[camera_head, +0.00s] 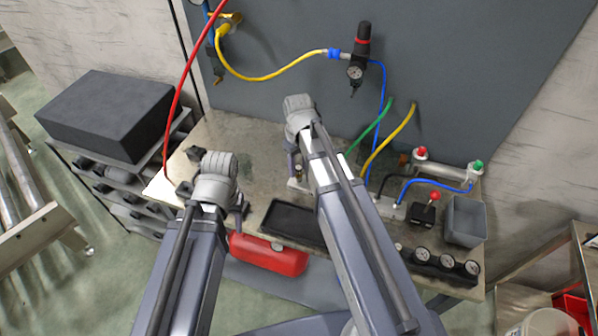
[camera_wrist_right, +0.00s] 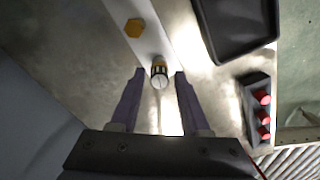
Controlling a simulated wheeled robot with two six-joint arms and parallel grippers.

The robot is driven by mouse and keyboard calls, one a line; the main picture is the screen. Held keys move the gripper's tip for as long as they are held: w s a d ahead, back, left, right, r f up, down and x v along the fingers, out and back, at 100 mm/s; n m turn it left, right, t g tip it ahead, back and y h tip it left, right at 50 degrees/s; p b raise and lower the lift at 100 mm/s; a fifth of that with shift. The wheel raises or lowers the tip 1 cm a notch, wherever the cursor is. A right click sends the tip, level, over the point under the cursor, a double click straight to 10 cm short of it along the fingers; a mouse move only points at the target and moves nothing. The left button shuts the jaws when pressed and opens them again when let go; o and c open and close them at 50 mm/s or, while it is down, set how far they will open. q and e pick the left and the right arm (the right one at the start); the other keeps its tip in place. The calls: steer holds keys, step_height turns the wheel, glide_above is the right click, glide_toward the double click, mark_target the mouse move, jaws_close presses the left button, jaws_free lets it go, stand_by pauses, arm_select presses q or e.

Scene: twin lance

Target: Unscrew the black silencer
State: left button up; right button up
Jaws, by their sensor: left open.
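In the right wrist view, a small upright fitting (camera_wrist_right: 160,73) with a pale round end, a dark band and a brass band stands on a light metal bar (camera_wrist_right: 152,45). I cannot tell for sure that it is the black silencer. My right gripper (camera_wrist_right: 159,75) is open, with one fingertip on each side of the fitting and gaps between. In the head view my right gripper (camera_head: 292,165) is over the bench's middle, and its arm hides part of the work area. My left gripper (camera_head: 242,208) is open and empty near the bench's front left.
A yellow hex piece (camera_wrist_right: 134,28) sits on the bar beside the fitting. A black tray (camera_head: 292,222) lies on the bench (camera_head: 252,135). A red tank (camera_head: 268,254) is below its front edge. Gauges (camera_head: 447,262), a grey bin (camera_head: 466,222) and hoses crowd the right.

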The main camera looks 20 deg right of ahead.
steer(key=m, duration=0.5)
steer(key=shift+m, duration=0.4)
steer(key=m, duration=0.6)
steer(key=shift+m, duration=0.4)
steer(key=m, duration=0.5)
steer(key=shift+m, duration=0.3)
steer(key=m, duration=0.7)
jaws_close()
steer(key=shift+w, duration=0.1)
